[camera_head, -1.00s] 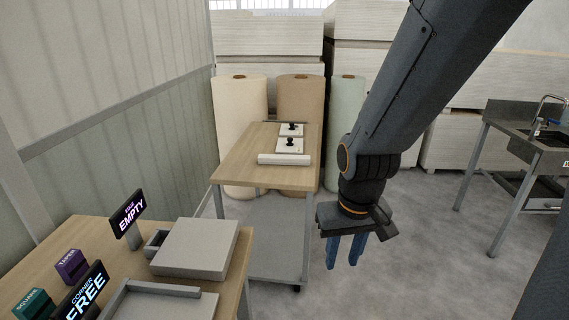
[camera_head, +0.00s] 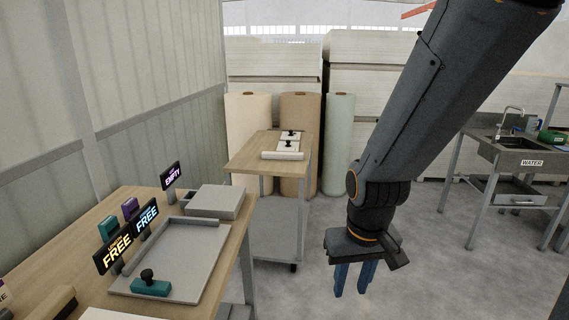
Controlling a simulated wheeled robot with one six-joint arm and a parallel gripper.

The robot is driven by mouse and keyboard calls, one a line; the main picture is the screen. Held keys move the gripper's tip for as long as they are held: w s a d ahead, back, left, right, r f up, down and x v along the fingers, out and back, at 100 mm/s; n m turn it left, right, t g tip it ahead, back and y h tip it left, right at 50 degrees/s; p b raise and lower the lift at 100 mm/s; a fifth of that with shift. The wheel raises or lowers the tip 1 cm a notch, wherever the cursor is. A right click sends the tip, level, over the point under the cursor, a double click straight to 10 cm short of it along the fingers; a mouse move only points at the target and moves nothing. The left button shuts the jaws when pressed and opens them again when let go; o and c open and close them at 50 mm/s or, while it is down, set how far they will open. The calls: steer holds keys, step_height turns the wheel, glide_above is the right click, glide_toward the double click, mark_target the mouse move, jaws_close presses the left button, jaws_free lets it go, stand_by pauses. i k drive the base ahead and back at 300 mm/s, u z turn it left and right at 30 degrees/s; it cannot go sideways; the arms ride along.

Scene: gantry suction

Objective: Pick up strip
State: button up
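A pale strip-like bar (camera_head: 282,156) lies along the near edge of the far wooden table (camera_head: 240,158); I cannot tell for sure that it is the strip. Two white plates (camera_head: 288,146) with black knobs lie behind it. My gripper (camera_head: 354,284) hangs to the right of both tables, pointing down over the floor, apart from everything. Its two blue fingers are spaced apart with nothing between them. In the near table's grey tray (camera_head: 190,258) lies a teal block (camera_head: 151,288) with a black knob.
The near wooden table (camera_head: 100,215) holds a grey box (camera_head: 214,200), two FREE signs (camera_head: 115,250), an EMPTY sign (camera_head: 171,176), and teal and purple blocks. Large rolls (camera_head: 300,130) stand behind the far table. A sink bench (camera_head: 515,150) stands right. Floor between is open.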

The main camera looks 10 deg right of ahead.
mark_target(265, 155)
steer(key=z, duration=0.55)
steer(key=i, duration=0.95)
steer(key=z, duration=0.5)
steer(key=i, duration=1.6)
steer(key=u, duration=0.75)
steer(key=i, duration=0.85)
steer(key=u, duration=1.4)
steer(key=i, duration=0.45)
steer(key=u, duration=0.35)
